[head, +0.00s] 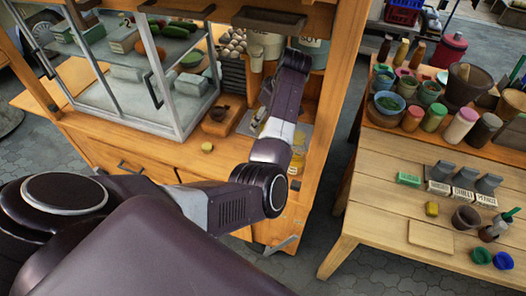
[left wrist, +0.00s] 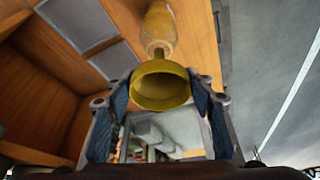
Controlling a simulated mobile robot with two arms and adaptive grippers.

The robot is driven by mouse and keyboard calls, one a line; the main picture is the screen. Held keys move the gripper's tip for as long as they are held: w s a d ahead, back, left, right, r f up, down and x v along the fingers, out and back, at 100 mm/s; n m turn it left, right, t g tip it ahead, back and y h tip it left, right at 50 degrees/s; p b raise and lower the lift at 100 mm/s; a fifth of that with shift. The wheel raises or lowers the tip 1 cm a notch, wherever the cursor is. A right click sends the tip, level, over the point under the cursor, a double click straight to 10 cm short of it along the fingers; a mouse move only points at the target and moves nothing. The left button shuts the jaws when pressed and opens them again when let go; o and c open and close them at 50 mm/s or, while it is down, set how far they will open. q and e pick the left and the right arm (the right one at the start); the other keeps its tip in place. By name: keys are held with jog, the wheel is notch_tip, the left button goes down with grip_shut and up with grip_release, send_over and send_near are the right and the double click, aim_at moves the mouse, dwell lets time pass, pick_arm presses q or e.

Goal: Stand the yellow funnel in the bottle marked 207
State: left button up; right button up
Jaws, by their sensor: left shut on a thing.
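The yellow funnel (left wrist: 160,90) is between the two fingers of my left gripper (left wrist: 160,86) in the left wrist view. The gripper is shut on it. The funnel's wide rim faces the camera, and its narrow end points toward a clear, yellowish bottle (left wrist: 159,28) on the wooden surface. I cannot tell whether the spout is inside the bottle's neck or only in line with it. No number can be read on the bottle. In the head view my left arm hides most of this spot. My right gripper is in neither view.
A glass-sided case (head: 165,85) stands on the wooden cart, left of my arm. A small round yellowish thing (head: 207,147) lies on the counter. At right, a wooden table (head: 385,205) holds jars, bowls and labelled blocks. Paved floor shows between cart and table.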

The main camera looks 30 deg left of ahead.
pick_arm(q)
jog(key=o, duration=1.1)
jog(key=v, duration=0.7)
jog(key=shift+d+r, duration=0.15)
jog(key=shift+r, duration=0.1)
